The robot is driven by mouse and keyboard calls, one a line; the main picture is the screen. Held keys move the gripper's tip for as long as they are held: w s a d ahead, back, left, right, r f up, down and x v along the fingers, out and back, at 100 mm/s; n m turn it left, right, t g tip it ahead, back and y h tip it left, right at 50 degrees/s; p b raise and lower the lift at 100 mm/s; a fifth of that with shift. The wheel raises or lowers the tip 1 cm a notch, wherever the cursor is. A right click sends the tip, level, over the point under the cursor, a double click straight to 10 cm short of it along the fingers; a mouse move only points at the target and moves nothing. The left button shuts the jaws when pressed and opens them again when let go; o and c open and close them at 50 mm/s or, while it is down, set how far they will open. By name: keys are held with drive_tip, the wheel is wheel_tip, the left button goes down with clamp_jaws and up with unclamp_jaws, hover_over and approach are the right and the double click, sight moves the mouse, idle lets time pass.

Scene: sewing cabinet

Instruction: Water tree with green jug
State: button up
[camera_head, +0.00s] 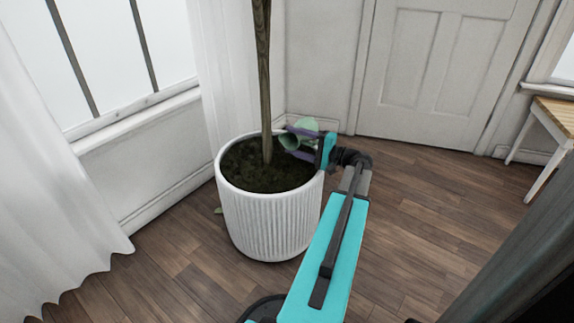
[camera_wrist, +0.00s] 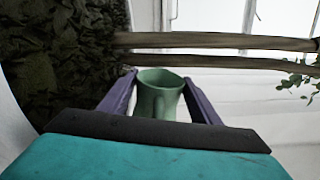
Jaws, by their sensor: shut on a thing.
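The green jug (camera_head: 307,126) is held over the right rim of the white ribbed pot, tilted with its mouth toward the trunk. My gripper (camera_head: 291,141) is shut on it; in the wrist view the jug (camera_wrist: 159,92) sits between the two purple fingers (camera_wrist: 160,98). The tree trunk (camera_head: 264,90) rises from dark soil (camera_head: 248,172) in the pot (camera_head: 265,222). In the wrist view the trunk (camera_wrist: 220,41) runs across the picture beyond the jug, and soil (camera_wrist: 60,60) fills the left. I cannot tell whether water is flowing.
White curtains (camera_head: 50,170) and a window (camera_head: 110,50) stand at the left. A white door (camera_head: 445,70) is at the back. A small wooden table (camera_head: 555,113) stands at the right. Wooden floor (camera_head: 420,200) right of the pot is clear.

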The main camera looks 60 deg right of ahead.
sight(308, 123)
drive_tip(key=r+p, duration=0.1)
drive_tip(key=d+r+m+p, duration=0.1)
drive_tip(key=p, duration=0.1)
drive_tip(key=r+m+p, duration=0.1)
drive_tip(key=p, duration=0.1)
drive_tip(key=shift+d+r, duration=0.3)
drive_tip(key=shift+d, duration=0.1)
drive_tip(key=shift+d+r+m+p, duration=0.15)
drive_tip(key=shift+m+p, duration=0.35)
drive_tip(key=shift+p, duration=0.55)
drive_tip(key=shift+r+m+p, duration=0.1)
drive_tip(key=shift+m+p, duration=0.3)
drive_tip(key=shift+p, duration=0.1)
drive_tip(key=shift+p, duration=0.4)
